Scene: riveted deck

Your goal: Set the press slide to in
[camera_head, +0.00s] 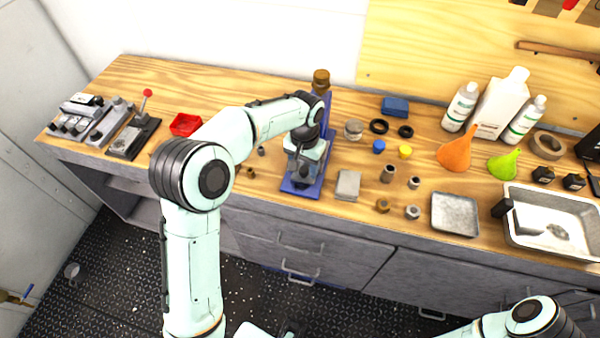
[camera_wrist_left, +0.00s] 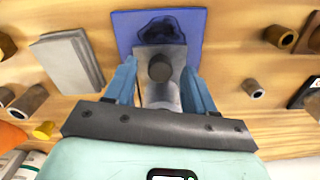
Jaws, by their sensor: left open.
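The press stands near the front edge of the bench, with a blue base plate (camera_head: 300,189) and a blue upright (camera_head: 328,104) behind my arm. My left gripper (camera_head: 305,165) is over the press, pointing down. In the left wrist view its two blue-grey fingers are open, one on each side of a grey block with a round dark knob (camera_wrist_left: 160,68), which looks like the press slide. The blue base plate (camera_wrist_left: 128,35) shows beyond it. Contact between fingers and block cannot be told. The arm and hand hide much of the press. My right gripper is out of view.
A grey block (camera_head: 347,185) lies just right of the press, with several small bushings and nuts further right. A red tray (camera_head: 185,124) and a lever unit (camera_head: 134,136) stand left. A metal pan (camera_head: 552,225), funnels and bottles occupy the right side.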

